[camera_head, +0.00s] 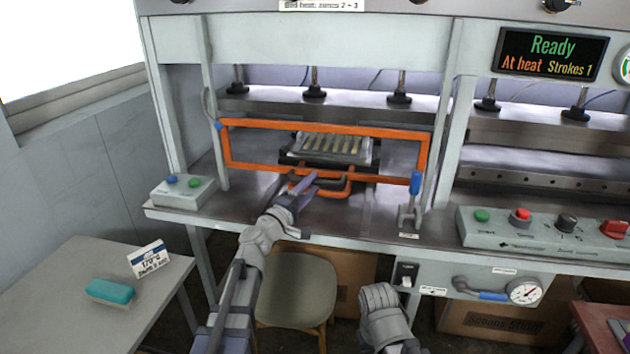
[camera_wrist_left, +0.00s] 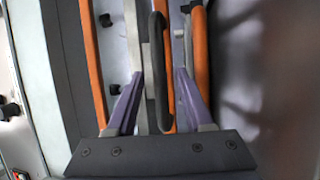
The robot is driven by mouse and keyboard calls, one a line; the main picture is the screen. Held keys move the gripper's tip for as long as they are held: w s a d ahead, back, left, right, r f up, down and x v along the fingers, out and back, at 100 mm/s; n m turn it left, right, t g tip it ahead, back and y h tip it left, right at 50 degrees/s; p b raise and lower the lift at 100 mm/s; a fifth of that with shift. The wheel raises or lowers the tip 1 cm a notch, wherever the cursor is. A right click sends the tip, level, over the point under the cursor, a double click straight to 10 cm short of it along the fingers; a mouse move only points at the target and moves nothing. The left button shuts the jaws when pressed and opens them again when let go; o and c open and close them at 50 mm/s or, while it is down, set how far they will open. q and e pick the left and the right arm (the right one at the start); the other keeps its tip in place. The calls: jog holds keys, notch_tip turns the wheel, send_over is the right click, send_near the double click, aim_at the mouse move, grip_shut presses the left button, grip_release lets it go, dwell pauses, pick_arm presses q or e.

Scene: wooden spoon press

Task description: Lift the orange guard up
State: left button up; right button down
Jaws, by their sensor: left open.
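The orange guard (camera_head: 425,150) is a rectangular frame across the front of the left press opening, with its lower bar a little above the metal bench. A tray with several pale wooden strips (camera_head: 340,144) shows behind it. My left gripper (camera_head: 304,187) is at the middle of the guard's lower bar, by a dark and orange handle loop. In the left wrist view its two purple fingers (camera_wrist_left: 157,100) are apart, with a dark rounded bar (camera_wrist_left: 157,60) between them. Orange bars (camera_wrist_left: 92,65) run beside the fingers. I cannot tell whether the fingers touch the bar.
A box with blue and green buttons (camera_head: 184,191) sits at the bench's left end. A blue-handled clamp (camera_head: 411,200) stands near the guard's lower right corner. A stool (camera_head: 297,285) is below the bench. A side table (camera_head: 75,310) stands at the left.

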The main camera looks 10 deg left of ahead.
pick_arm(q)
jog(key=shift+x, duration=1.2)
grip_shut()
dwell(0.5)
